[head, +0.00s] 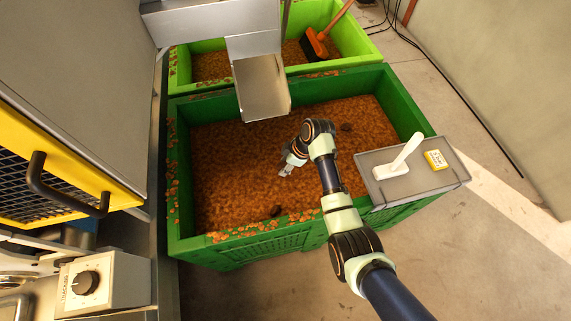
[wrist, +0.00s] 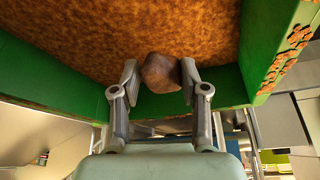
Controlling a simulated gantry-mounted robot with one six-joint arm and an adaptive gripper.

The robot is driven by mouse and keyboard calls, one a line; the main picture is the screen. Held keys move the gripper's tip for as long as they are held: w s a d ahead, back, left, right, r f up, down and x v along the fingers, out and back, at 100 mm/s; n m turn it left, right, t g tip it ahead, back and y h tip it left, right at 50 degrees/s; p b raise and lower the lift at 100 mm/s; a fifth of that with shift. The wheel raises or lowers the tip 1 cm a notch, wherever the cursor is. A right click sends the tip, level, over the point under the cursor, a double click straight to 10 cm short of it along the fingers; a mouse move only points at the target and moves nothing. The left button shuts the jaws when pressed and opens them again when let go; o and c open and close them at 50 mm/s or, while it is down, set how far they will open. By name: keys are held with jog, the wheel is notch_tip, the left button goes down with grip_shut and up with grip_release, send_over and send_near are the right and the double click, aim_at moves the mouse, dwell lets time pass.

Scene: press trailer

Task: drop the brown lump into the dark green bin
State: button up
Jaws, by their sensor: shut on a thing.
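The brown lump (wrist: 160,73) is a rounded, dull brown piece between my two fingertips in the wrist view. My gripper (head: 285,172) is shut on it; the fingers (wrist: 160,82) press on its left and right sides. In the head view the gripper hangs over the dark green bin (head: 408,117), and I cannot make out the held lump there. The bin is the nearer of two bins and is filled with loose orange-brown crumbly matter. Its green wall also shows in the wrist view (wrist: 52,72).
Two dark lumps (head: 276,211) (head: 346,127) lie on the fill. A metal chute (head: 262,88) overhangs the bin's back. A grey tray with a white scraper (head: 405,157) sits on the right rim. A lime green bin (head: 180,68) with an orange brush (head: 318,45) stands behind.

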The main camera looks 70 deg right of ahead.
jog(key=o, duration=1.2)
jog(key=shift+r, duration=0.15)
jog(key=v, duration=1.1)
jog(key=shift+s+r, duration=0.2)
jog(key=shift+r, duration=0.15)
